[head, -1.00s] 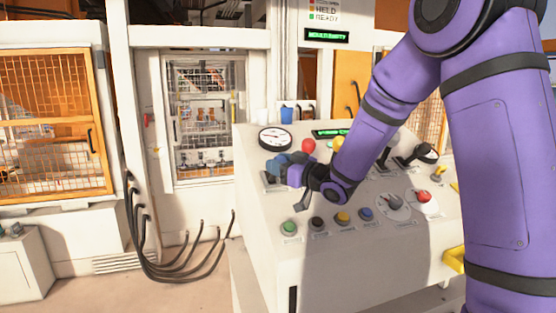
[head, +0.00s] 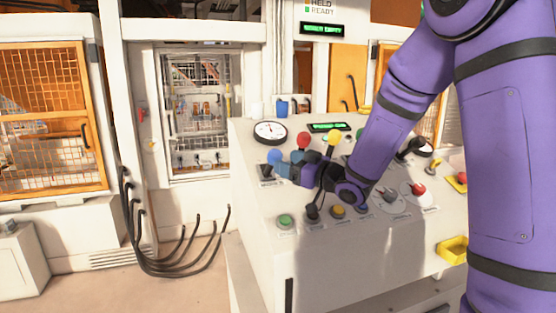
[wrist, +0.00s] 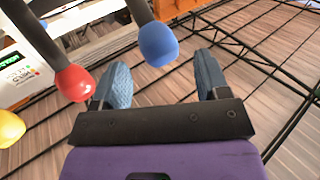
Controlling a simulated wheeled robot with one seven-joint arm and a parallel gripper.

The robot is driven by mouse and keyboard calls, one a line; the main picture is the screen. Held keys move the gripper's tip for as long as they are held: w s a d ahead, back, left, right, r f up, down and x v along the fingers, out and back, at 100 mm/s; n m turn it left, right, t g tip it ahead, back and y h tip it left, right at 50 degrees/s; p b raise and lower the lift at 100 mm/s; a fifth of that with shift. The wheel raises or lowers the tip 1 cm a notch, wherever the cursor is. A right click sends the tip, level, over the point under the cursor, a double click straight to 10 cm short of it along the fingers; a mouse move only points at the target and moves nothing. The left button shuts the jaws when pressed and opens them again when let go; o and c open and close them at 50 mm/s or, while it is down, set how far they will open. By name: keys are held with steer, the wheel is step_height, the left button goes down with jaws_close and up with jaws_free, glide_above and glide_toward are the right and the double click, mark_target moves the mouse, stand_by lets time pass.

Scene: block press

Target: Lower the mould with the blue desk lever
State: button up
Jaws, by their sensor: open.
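The blue desk lever has a round blue knob (head: 274,157) at the left end of the sloping desk (head: 262,215). My gripper (head: 288,168) is just right of this knob, fingers pointing at it. In the wrist view, my gripper (wrist: 162,68) is open with nothing between its blue finger pads. There the blue knob (wrist: 158,43) on its dark stem appears just beyond the fingertips, roughly between them, closer to the left one. The mould cannot be clearly made out behind the caged window (head: 200,105).
A red-knobbed lever (head: 303,141) and a yellow-knobbed lever (head: 334,138) stand close right of the blue one. A round gauge (head: 270,132) is behind. A green button (head: 285,221) and other buttons line the desk's front. Space left of the desk is open.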

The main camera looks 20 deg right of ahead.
steer(key=v, duration=0.5)
steer(key=shift+s+d+f, duration=0.1)
steer(key=shift+s+d, duration=0.15)
steer(key=shift+s, duration=0.05)
